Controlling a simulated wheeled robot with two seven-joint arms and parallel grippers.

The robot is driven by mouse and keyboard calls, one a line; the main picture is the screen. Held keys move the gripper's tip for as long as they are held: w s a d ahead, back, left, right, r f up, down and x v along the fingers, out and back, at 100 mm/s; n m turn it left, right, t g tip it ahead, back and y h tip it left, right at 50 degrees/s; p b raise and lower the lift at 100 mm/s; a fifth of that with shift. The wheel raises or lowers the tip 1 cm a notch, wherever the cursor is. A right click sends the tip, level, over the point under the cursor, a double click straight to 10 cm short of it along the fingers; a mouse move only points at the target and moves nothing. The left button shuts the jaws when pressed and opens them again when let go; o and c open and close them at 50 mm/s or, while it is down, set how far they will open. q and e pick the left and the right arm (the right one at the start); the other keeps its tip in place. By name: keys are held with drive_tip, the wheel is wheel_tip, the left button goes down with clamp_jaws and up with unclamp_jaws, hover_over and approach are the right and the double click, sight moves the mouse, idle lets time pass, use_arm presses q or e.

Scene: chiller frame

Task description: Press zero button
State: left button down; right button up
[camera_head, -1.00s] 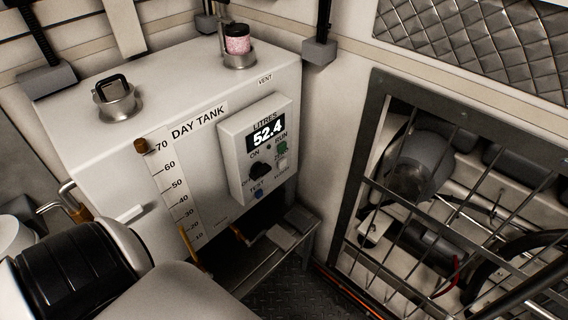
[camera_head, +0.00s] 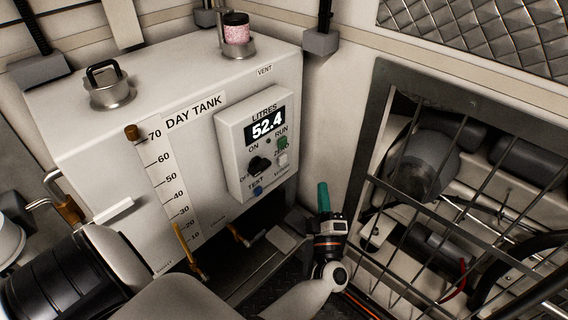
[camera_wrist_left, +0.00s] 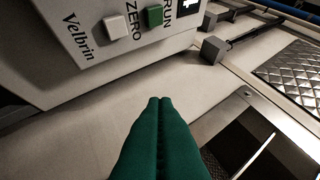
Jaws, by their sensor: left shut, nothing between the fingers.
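The white control box (camera_head: 232,158) on the day tank shows 52.4 litres on its display (camera_head: 268,124). The zero button (camera_head: 283,160) is a small pale square below the green run button (camera_head: 282,143). In the left wrist view the zero button (camera_wrist_left: 115,24) is white, beside the green run button (camera_wrist_left: 155,16), at the upper left. My left gripper (camera_head: 323,186) has green fingers and is to the right of the box and lower in the picture, apart from it. In the left wrist view its fingers (camera_wrist_left: 159,100) are shut together and empty. My right gripper is not in view.
The day tank (camera_head: 110,160) carries a level scale and caps on top. A dark knob (camera_head: 259,164) and a blue test button (camera_head: 257,190) share the box. A barred metal frame (camera_head: 368,130) stands to the right, with a pump behind it.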

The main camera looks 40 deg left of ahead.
sight(282, 159)
use_arm(q)
drive_tip(key=shift+s+a+r+n+g+y, duration=0.25)
drive_tip(key=shift+a+r+n+g+y, duration=0.15)
drive_tip(key=shift+r+n+g+y, duration=0.45)
drive_tip(key=shift+a+f+t, duration=0.1)
drive_tip(key=shift+f+t, duration=0.05)
drive_tip(key=shift+t, duration=0.1)
drive_tip(key=a, duration=0.8)
drive_tip(key=shift+w+a, duration=0.3)
drive_tip(key=shift+w, duration=0.1)
idle(1.1)
drive_tip(key=shift+a, duration=0.4)
